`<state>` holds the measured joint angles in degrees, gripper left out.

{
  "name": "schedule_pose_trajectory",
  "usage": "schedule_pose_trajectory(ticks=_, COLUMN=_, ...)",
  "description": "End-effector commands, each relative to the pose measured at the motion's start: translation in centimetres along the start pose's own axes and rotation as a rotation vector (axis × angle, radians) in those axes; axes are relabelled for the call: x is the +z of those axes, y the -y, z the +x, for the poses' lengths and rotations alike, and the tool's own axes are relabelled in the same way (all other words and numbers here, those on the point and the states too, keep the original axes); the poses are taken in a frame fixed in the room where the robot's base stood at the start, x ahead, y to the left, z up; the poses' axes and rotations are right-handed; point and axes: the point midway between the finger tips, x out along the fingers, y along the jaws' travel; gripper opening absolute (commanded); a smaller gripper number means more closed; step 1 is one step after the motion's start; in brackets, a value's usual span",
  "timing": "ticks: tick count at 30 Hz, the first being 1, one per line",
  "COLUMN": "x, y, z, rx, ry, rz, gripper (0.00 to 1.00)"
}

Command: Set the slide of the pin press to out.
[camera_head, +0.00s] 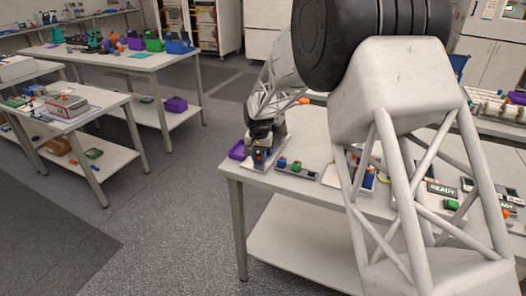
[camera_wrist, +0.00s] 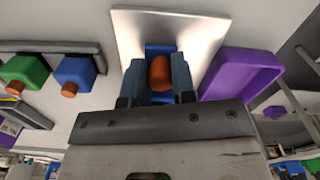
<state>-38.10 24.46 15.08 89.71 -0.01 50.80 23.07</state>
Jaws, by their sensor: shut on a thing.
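The pin press (camera_head: 262,158) stands near the left end of my table, partly hidden by my arm in the head view. In the wrist view its pale base plate (camera_wrist: 205,28) lies behind a blue part with an orange knob (camera_wrist: 160,72), which I take to be the slide. My gripper (camera_wrist: 158,85) has one finger on each side of the orange knob and is shut on it. My gripper also shows small and dark over the press in the head view (camera_head: 261,136). How far the slide is in or out I cannot tell.
A purple tray (camera_wrist: 245,72) lies close to the right of the press in the wrist view. On the left, a dark rail carries a green block (camera_wrist: 27,72) and a blue block (camera_wrist: 75,74) with orange knobs. The table's front edge (camera_head: 300,190) is near.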

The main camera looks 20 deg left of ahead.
Motion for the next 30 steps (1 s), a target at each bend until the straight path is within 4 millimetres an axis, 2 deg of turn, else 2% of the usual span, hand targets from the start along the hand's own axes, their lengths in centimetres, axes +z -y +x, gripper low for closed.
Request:
schedule_pose_trajectory(ticks=6, x=2.1, y=0.6, z=-0.2, rx=-0.001, ry=-0.003, rz=0.0, gripper=0.0)
schedule_pose_trajectory(ticks=17, x=2.5, y=0.7, z=-0.1, rx=-0.001, ry=0.0, rz=-0.001, gripper=0.0)
schedule_pose_trajectory(ticks=18, x=2.5, y=0.7, z=-0.1, rx=-0.001, ry=0.001, rz=-0.001, gripper=0.29)
schedule_pose_trajectory(ticks=22, x=2.5, y=0.7, z=-0.1, rx=-0.001, ry=0.0, rz=0.0, gripper=0.49)
schedule_pose_trajectory(ticks=30, x=2.4, y=0.7, z=0.0, rx=0.0, ry=0.0, rz=0.0, gripper=0.5)
